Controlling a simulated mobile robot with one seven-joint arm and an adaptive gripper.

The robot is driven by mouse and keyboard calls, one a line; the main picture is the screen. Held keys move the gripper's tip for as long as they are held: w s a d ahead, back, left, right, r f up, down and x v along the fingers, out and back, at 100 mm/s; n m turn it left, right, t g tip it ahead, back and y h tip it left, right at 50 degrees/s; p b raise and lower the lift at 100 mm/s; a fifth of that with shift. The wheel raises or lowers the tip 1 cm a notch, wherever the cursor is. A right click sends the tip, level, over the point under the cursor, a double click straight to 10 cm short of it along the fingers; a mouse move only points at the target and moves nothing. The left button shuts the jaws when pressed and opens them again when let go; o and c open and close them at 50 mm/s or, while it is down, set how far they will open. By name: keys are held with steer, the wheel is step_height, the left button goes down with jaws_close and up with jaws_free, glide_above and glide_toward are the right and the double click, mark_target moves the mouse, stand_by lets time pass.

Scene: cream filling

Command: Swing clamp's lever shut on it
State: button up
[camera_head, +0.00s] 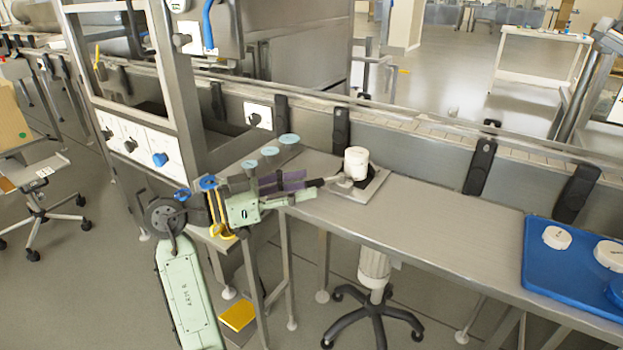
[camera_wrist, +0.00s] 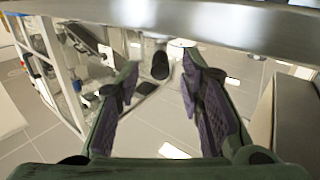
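A white cylindrical jar (camera_head: 356,161) stands upright on a flat fixture plate (camera_head: 369,190) on the steel table. A grey metal clamp (camera_head: 341,183) sits beside the jar, and its dark lever (camera_head: 315,184) points left toward my gripper. My gripper (camera_head: 303,182) has purple-padded fingers and lies just left of the lever's end. In the wrist view my gripper (camera_wrist: 160,76) is open, with a clear gap between its fingers. The lever's dark round end (camera_wrist: 160,66) shows in that gap, near the fingertips; contact cannot be told. The jar is not clearly visible in the wrist view.
The steel table (camera_head: 430,218) is clear between the fixture and a blue tray (camera_head: 560,272) holding white lidded jars (camera_head: 557,238). Pale blue discs (camera_head: 270,151) stand behind my gripper. A conveyor wall (camera_head: 400,145) runs along the back. A stool (camera_head: 373,275) stands below the table.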

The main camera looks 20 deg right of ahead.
mark_target(312, 181)
steer(key=shift+d, duration=1.6)
steer(key=shift+w, duration=0.1)
jaws_close()
